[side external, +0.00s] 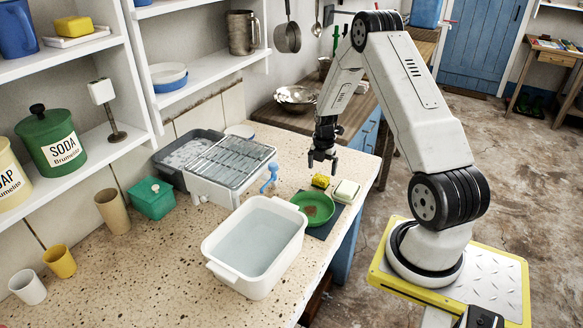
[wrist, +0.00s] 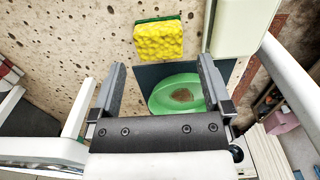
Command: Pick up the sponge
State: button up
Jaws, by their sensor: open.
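The sponge (side external: 320,181) is small and yellow, on the speckled stone counter just beyond the green plate. In the wrist view the sponge (wrist: 158,42) shows a yellow body with a green layer along its far edge. It lies ahead of the fingertips, roughly centred between them. My gripper (side external: 322,166) points down and hangs above the counter, close over the sponge. In the wrist view my gripper (wrist: 161,74) has its fingers wide apart with nothing held between them. How much height separates the fingertips from the sponge is hard to tell.
A green plate (side external: 325,201) with a brown patch lies on a dark mat (side external: 322,232). A pale block (side external: 347,189) stands close right of the sponge. A white water basin (side external: 231,276) and a drying rack (side external: 229,160) are to the left. The counter's edge is close on the right.

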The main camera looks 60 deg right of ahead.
aim_at(321, 177)
jog(key=shift+f, duration=2.6)
jog(key=c, duration=1.1)
jog(key=shift+r, duration=0.2)
jog(key=shift+w+r, duration=0.1)
jog(key=shift+r, duration=0.7)
jog(key=s+a+r, duration=0.2)
jog(key=s+r, duration=0.1)
jog(key=s+a+r, duration=0.3)
jog(key=s+r, duration=0.1)
jog(key=s+a+r, duration=0.3)
jog(key=s+r, duration=0.1)
jog(key=shift+s+a, duration=0.2)
